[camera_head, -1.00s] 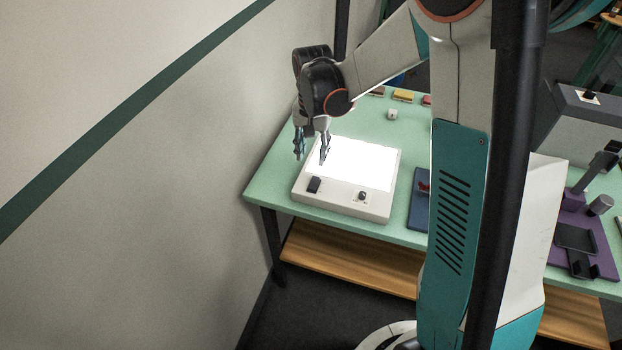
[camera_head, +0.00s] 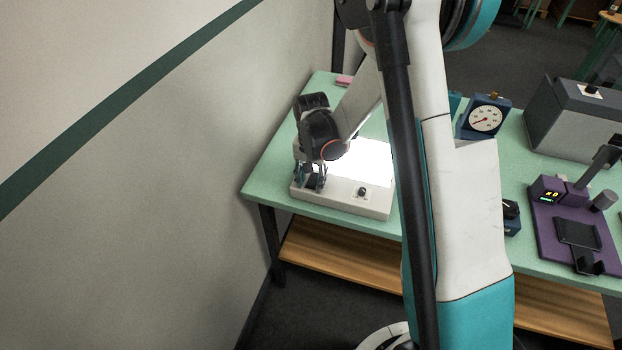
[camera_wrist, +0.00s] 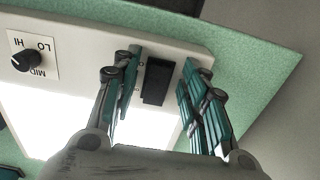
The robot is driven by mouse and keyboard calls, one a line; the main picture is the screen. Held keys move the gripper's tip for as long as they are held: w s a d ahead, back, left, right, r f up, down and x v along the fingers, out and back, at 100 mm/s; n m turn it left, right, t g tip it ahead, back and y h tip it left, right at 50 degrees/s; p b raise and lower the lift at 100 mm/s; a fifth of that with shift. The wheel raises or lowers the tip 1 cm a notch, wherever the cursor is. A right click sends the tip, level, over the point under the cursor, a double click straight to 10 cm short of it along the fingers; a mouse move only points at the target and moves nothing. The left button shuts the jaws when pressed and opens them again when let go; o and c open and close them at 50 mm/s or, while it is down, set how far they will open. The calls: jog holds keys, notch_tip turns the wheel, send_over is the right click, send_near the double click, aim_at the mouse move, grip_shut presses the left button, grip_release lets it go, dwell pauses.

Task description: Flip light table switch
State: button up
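The light table (camera_head: 345,198) is a white box on the green table, and its panel (camera_head: 362,165) glows bright white. In the wrist view its black rocker switch (camera_wrist: 157,82) sits on the white casing (camera_wrist: 75,35), with small marks beside it. My gripper (camera_wrist: 165,85) is open, its fingers on either side of the switch; I cannot tell whether they touch the casing. In the head view my gripper (camera_head: 312,180) is low over the light table's front left corner and hides the switch. A dial knob (camera_wrist: 24,60) marked LO, MID and HI is on the same casing.
The green table (camera_head: 268,182) has bare room left of the light table, near the wall (camera_head: 150,200). To the right are a round-dial gauge (camera_head: 485,119), a purple device (camera_head: 568,235) and a grey box (camera_head: 575,120). A wooden shelf (camera_head: 340,262) is below.

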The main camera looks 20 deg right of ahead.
grip_shut()
jog(key=shift+w+d+g+y+b, duration=0.15)
jog(key=shift+w+g+y+b, duration=0.05)
jog(key=shift+g+y+b, duration=0.3)
jog(key=shift+w+d+g+y+b, duration=0.15)
jog(key=shift+g+y+b, duration=0.2)
jog(key=shift+g, duration=0.25)
jog(key=shift+r+g+y+b, duration=0.2)
jog(key=shift+g+y+b, duration=0.2)
jog(key=shift+g, duration=0.2)
grip_release()
jog(key=shift+w+r, duration=0.1)
jog(key=v, duration=1.2)
